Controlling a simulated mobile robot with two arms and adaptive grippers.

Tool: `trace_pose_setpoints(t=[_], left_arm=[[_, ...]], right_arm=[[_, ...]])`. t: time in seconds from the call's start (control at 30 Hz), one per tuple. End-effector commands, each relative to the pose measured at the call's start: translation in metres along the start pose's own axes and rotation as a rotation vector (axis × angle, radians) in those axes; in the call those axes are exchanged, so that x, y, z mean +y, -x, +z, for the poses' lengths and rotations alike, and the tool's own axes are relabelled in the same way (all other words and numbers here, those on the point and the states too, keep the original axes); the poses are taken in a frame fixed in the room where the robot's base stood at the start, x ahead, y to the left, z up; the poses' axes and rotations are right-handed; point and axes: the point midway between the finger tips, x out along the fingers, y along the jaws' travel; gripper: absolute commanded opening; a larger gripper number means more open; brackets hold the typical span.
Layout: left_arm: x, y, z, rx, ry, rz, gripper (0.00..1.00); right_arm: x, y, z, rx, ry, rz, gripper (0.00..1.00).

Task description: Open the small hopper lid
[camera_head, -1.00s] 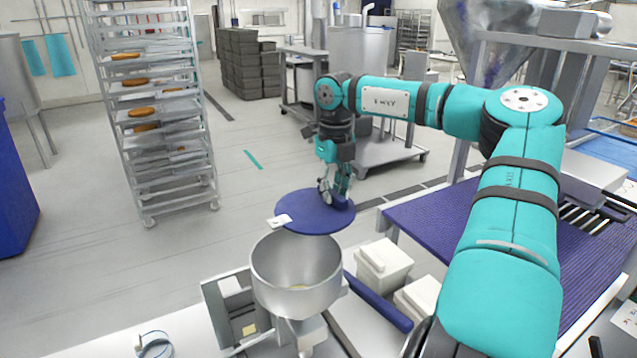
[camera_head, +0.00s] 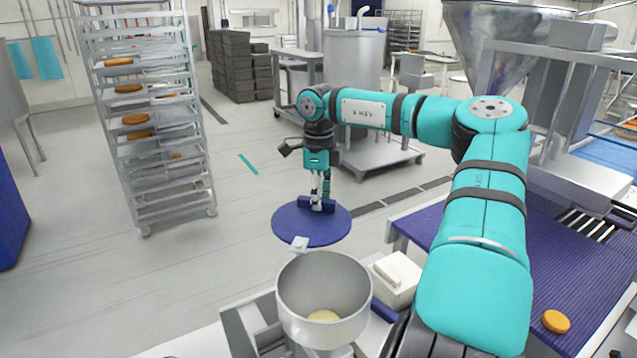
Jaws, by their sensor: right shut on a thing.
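The small hopper (camera_head: 325,292) is a round grey metal bowl at the lower middle, with its mouth uncovered and a little pale yellow stuff (camera_head: 323,315) at its bottom. Its lid (camera_head: 300,228) is a flat dark blue disc with a blue handle on top and a pale tab (camera_head: 299,244) at its near edge. The lid shows beyond the bowl's far rim, clear of the mouth. My right gripper (camera_head: 317,204) is over the lid, shut on its handle. My left gripper does not show.
A blue ribbed conveyor (camera_head: 520,262) with a round orange-brown piece (camera_head: 556,321) lies at the right. A tray rack (camera_head: 150,130) stands at the left; the floor between is clear.

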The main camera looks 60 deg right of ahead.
Motion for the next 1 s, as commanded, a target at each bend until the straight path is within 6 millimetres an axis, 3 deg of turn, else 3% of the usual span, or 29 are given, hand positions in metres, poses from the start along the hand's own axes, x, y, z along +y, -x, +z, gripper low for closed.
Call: trace_pose_setpoints(t=[0.5, 0.53, 0.7, 1.0], left_arm=[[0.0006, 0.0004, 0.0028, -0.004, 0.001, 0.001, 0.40], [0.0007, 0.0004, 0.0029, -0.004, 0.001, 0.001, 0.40], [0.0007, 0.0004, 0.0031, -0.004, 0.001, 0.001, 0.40], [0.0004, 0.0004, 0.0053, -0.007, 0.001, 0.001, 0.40]], right_arm=[[0.0002, 0.0004, 0.0008, -0.004, 0.021, -0.001, 0.00], [0.0003, 0.0004, 0.0008, -0.004, 0.021, -0.001, 0.21], [0.0004, 0.0003, 0.0007, -0.003, 0.020, 0.000, 0.42], [0.0003, 0.0026, 0.0005, -0.002, 0.020, 0.000, 0.42]])
